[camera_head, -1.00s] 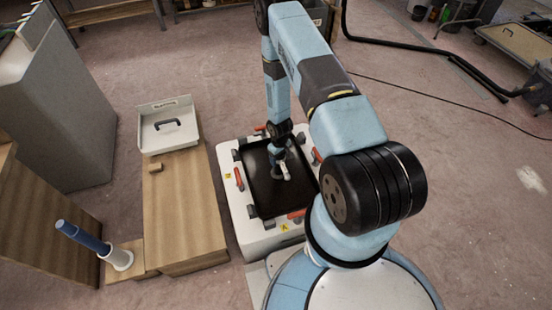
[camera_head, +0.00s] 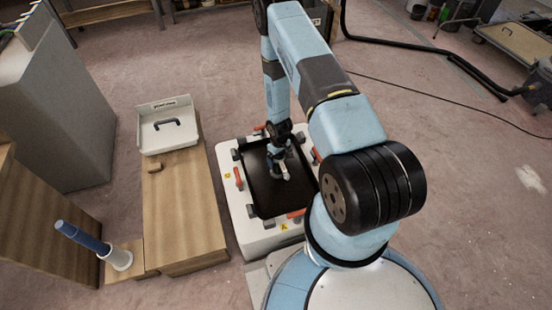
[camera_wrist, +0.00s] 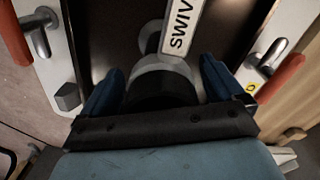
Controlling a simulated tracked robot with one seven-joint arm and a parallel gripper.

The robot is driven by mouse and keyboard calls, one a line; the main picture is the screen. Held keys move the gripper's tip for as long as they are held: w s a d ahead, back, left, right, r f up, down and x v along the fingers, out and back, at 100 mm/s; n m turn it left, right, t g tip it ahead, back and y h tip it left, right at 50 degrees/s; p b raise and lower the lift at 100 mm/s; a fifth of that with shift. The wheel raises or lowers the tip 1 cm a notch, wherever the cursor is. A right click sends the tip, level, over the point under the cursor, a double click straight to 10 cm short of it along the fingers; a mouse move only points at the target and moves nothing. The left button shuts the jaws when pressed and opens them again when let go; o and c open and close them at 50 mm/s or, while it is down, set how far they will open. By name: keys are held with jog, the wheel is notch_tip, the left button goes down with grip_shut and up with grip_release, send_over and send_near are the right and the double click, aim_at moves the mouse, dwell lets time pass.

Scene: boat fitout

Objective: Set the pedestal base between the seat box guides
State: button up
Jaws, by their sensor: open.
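The white seat box (camera_head: 233,212) stands on the floor left of my arm's base. A dark square surface (camera_head: 262,205) fills its top, with dark blocks and red-handled clamps (camera_head: 239,177) around the edge. The pedestal base (camera_wrist: 158,66), a grey and black round part with a white label starting "SWIV", shows at the middle of that surface. I cannot tell whether the dark surface belongs to it or to the box. My gripper (camera_head: 279,172) is over the middle, open. In the wrist view its dark blue fingers (camera_wrist: 160,88) are on either side of the round part, apart from it.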

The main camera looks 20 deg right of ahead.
notch_tip(320, 180, up, 14)
jog(key=shift+f, duration=0.15)
dwell(0.5)
dwell(0.4)
notch_tip(320, 180, up, 38)
jog(key=m+t, duration=0.2)
jog(key=t, duration=0.1)
jog(key=s+r+m+t, duration=0.1)
jog(key=s+r+m, duration=0.1)
jog(key=s+r, duration=1.15)
jog(key=s+a+r+t, duration=0.1)
jog(key=s+r, duration=0.7)
jog(key=s, duration=0.5)
jog(key=shift+s+a+r+m+t, duration=0.2)
jog(key=shift+a+r+m+t, duration=0.1)
